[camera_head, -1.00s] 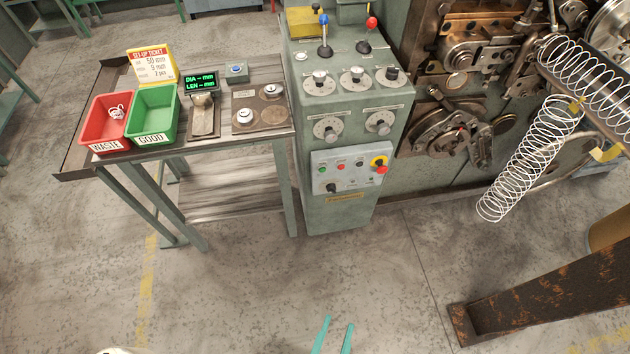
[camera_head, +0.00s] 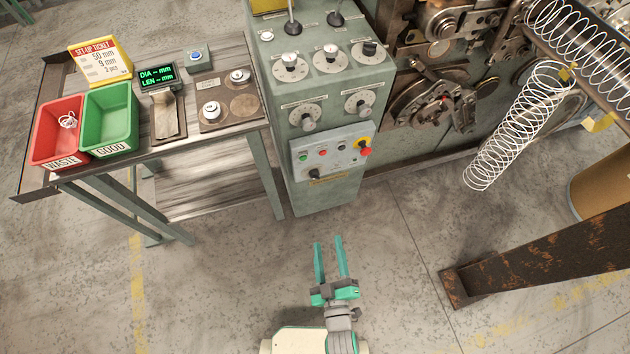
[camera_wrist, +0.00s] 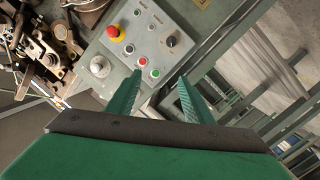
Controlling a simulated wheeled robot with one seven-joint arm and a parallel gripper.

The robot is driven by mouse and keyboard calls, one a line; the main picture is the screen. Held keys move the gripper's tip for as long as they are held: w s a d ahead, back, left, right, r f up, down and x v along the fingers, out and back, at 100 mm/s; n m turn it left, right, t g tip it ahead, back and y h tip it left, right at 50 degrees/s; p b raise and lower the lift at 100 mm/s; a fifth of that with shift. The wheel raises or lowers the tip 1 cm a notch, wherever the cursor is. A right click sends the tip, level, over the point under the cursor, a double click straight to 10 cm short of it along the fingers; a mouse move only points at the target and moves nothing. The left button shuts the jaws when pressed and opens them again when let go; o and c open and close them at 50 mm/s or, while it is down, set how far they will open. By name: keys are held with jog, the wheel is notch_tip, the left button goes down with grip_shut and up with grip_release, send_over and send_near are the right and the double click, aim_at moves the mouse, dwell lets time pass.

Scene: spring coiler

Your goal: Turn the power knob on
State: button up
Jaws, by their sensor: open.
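The grey-green control cabinet (camera_head: 330,195) carries a small light panel with buttons. The black power knob (camera_head: 314,174) sits at the panel's lower left in the head view. In the wrist view the black knob (camera_wrist: 172,41) is at the panel's upper right, with a light mark on it. The panel also has a red emergency stop on yellow (camera_head: 365,148), and green and red buttons. My gripper (camera_head: 328,242) is open and empty, in front of and below the panel, apart from it. In the wrist view its teal fingers (camera_wrist: 158,86) point toward the panel.
Left of the cabinet is a table with a red waste bin (camera_head: 60,132), a green good bin (camera_head: 109,115) and a gauge display (camera_head: 157,76). A rusty beam (camera_head: 540,255) and hanging spring (camera_head: 515,128) are at the right. The floor before the cabinet is clear.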

aim_at(315, 175)
jog(key=w+a+f+n, duration=0.1)
jog(key=w+f, duration=0.1)
jog(key=w, duration=0.6)
jog(key=w+a+f+n, duration=0.1)
jog(key=w+f+n, duration=0.1)
jog(key=w, duration=0.7)
jog(key=w+a+f+n+t+y, duration=0.1)
jog(key=w+a+f+n, duration=0.1)
jog(key=w, duration=0.6)
jog(key=shift+w+f, duration=0.25)
jog(key=shift+f, duration=0.65)
jog(key=c, duration=1)
jog(key=shift+c, duration=0.2)
